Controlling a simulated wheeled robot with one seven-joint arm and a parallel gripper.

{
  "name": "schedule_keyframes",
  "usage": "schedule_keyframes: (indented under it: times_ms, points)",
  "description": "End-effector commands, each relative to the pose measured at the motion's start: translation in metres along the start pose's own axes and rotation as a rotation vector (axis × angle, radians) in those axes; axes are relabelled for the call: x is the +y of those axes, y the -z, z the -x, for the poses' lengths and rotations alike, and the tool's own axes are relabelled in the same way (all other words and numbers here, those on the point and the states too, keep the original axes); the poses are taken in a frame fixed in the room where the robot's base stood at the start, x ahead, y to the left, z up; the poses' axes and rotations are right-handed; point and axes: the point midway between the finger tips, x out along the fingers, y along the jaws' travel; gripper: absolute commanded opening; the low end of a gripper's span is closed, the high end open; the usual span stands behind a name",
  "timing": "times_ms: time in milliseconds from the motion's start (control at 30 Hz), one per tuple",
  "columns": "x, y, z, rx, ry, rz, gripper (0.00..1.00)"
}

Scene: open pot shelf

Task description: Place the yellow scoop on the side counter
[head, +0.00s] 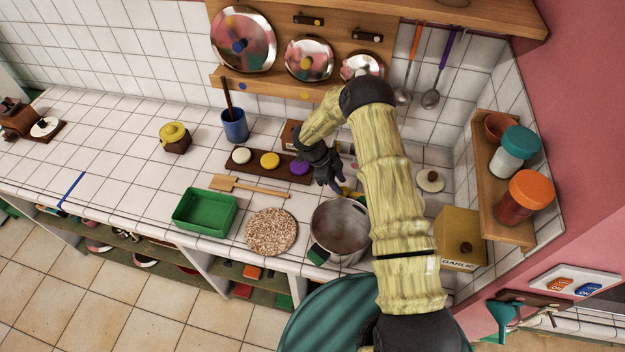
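My gripper (333,184) points down over the tiled counter (130,185), just behind the grey pot (340,228). A small yellow piece (352,194) shows beside the fingertips, partly hidden by my arm; it may be the yellow scoop, but I cannot make out its full shape. I cannot tell whether the fingers touch it or are closed. No other scoop shows clearly. A blue stripe (72,190) crosses the counter at the left; which part is the side counter is not marked clearly.
A green tray (205,212), a speckled round board (271,231) and a wooden spatula (250,187) lie left of the pot. A dark strip with coloured knobs (258,166) lies behind. A garlic box (461,237) stands right. The left counter has bare room.

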Motion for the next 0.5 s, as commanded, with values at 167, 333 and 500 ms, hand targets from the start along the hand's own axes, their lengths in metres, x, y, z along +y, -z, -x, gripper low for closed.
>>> schedule_keyframes:
  times_ms: [167,333,500]
  points:
    - [-0.001,-0.036,0.014,-0.003,0.004,0.000,0.35]
    - [-0.002,-0.064,0.031,-0.003,0.003,0.000,0.35]
    - [-0.002,-0.080,0.044,-0.001,0.003,-0.001,0.35]
